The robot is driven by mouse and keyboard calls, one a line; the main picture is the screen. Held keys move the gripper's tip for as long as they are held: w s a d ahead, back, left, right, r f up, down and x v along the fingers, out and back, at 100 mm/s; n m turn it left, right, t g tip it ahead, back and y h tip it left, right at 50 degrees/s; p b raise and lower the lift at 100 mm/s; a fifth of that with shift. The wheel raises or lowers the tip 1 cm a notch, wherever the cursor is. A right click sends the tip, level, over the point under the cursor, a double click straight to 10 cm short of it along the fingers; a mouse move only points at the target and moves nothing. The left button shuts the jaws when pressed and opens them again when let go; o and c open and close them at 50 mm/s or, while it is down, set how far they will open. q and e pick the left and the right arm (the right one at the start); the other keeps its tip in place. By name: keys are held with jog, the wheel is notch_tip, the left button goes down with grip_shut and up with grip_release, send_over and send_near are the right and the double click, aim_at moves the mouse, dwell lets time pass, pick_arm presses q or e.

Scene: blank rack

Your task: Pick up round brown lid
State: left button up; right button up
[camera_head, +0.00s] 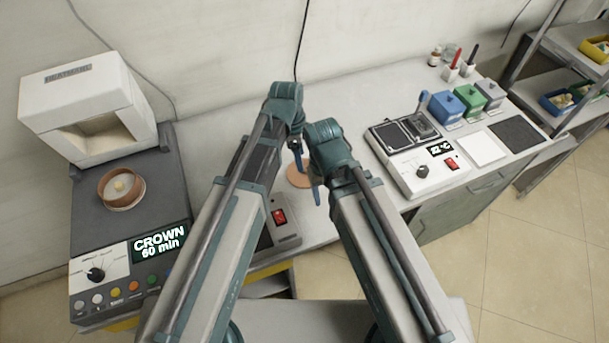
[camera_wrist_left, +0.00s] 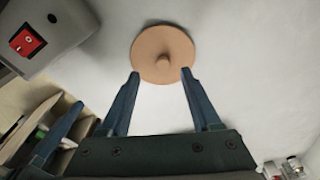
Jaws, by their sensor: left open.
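The round brown lid (camera_head: 297,178) lies flat on the white worktop, partly hidden behind my arms in the head view. In the left wrist view the whole lid (camera_wrist_left: 162,42) shows as a tan disc with a small round knob in its middle. My left gripper (camera_head: 297,153) is open and empty. In the left wrist view its two blue fingertips (camera_wrist_left: 160,73) are apart at the lid's near edge, with the knob ahead between them. My right gripper (camera_head: 317,192) is close by on the right, mostly hidden by its own wrist; its opening does not show.
A grey device with a red switch (camera_head: 279,216) stands close to the lid's left. A dark furnace unit with a brown round dish (camera_head: 122,188) is at left. A white hotplate device (camera_head: 413,160) and coloured boxes (camera_head: 446,107) stand at right. The back worktop is mostly clear.

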aim_at(305, 171)
pick_arm(q)
jog(key=shift+w+d+f+b, duration=0.1)
jog(key=shift+d+f+b, duration=0.1)
jog(key=shift+f+b, duration=0.7)
jog(key=shift+w+d+f+b, duration=0.1)
jog(key=shift+d+f+b, duration=0.05)
jog(key=shift+f+b, duration=0.7)
jog(key=shift+d+f+b, duration=0.2)
jog(key=shift+f+b, duration=0.65)
jog(key=shift+f, duration=0.05)
pick_arm(e)
jog(key=shift+f, duration=2.6)
pick_arm(q)
jog(key=shift+r, duration=0.1)
pick_arm(e)
jog(key=shift+r, duration=0.1)
pick_arm(q)
grip_shut()
